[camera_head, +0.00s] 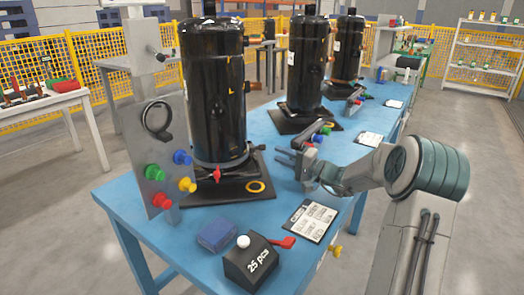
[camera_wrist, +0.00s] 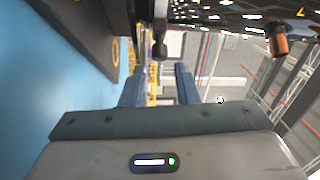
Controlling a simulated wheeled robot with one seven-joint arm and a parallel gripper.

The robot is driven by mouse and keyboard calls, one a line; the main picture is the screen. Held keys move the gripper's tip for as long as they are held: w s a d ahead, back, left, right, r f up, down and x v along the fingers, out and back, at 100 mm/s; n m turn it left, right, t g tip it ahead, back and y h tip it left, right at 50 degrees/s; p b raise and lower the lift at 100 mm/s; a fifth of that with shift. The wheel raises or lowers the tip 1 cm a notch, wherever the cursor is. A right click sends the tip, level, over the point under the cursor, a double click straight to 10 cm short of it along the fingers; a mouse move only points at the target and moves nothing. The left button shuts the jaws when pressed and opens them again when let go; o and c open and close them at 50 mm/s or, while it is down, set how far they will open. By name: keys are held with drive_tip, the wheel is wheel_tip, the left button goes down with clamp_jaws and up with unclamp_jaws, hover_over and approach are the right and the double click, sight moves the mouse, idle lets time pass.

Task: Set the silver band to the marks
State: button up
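The silver band (camera_head: 222,164) is around the bottom of the nearest black compressor (camera_head: 213,100), just above its black base plate. A red handle-like part (camera_head: 217,175) shows at the band's front. Small yellow marks (camera_head: 231,88) are on the compressor's side, well above the band. My gripper (camera_head: 284,158) is to the right of the compressor, apart from it and over the table. In the wrist view its two fingers (camera_wrist: 158,84) stand apart with nothing between them. The compressor's dark side with a copper stub (camera_wrist: 278,42) shows at the upper right there.
A grey panel (camera_head: 150,140) with coloured knobs and a black ring stands left of the compressor. The blue table (camera_head: 185,225) also holds a blue block (camera_head: 217,235), a black box (camera_head: 250,265) and a printed sheet (camera_head: 310,220). More compressors (camera_head: 307,65) stand behind.

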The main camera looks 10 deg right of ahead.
sight(262, 147)
drive_tip(key=x, duration=0.8)
drive_tip(key=shift+b, duration=0.4)
clamp_jaws()
